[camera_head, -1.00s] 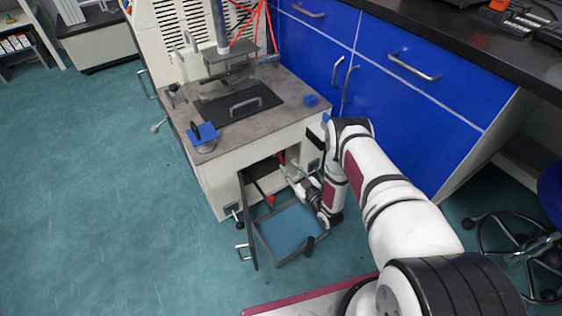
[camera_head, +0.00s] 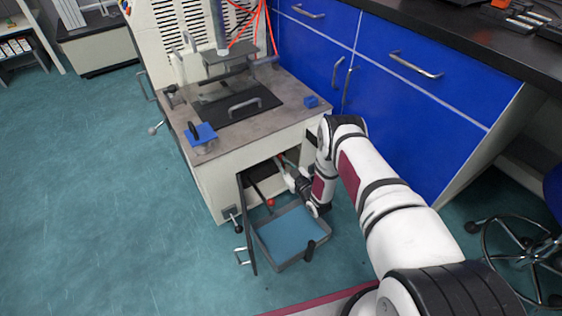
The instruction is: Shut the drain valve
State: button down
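The rheometer (camera_head: 228,155) has an open cavity low in its front. Inside it, a small red part (camera_head: 281,158), which may be the drain valve's handle, shows near the upper right. A rod with a red ball end (camera_head: 270,202) sticks out lower down. My gripper (camera_head: 282,171) reaches into the cavity from the right, close to the small red part. Its fingertips are small and partly in shadow, so I cannot tell whether they touch it or how far apart they are.
A tray with blue liquid (camera_head: 273,264) sits on the floor below the cavity. The cavity's open door (camera_head: 246,225) stands at its left. Blue cabinets (camera_head: 405,95) stand to the right of the machine. The floor at left is clear.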

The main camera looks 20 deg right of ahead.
jog(key=shift+d+m, duration=0.1)
jog(key=shift+m, duration=1.2)
jog(key=c, duration=1.7)
grip_release()
jog(key=v, duration=1.2)
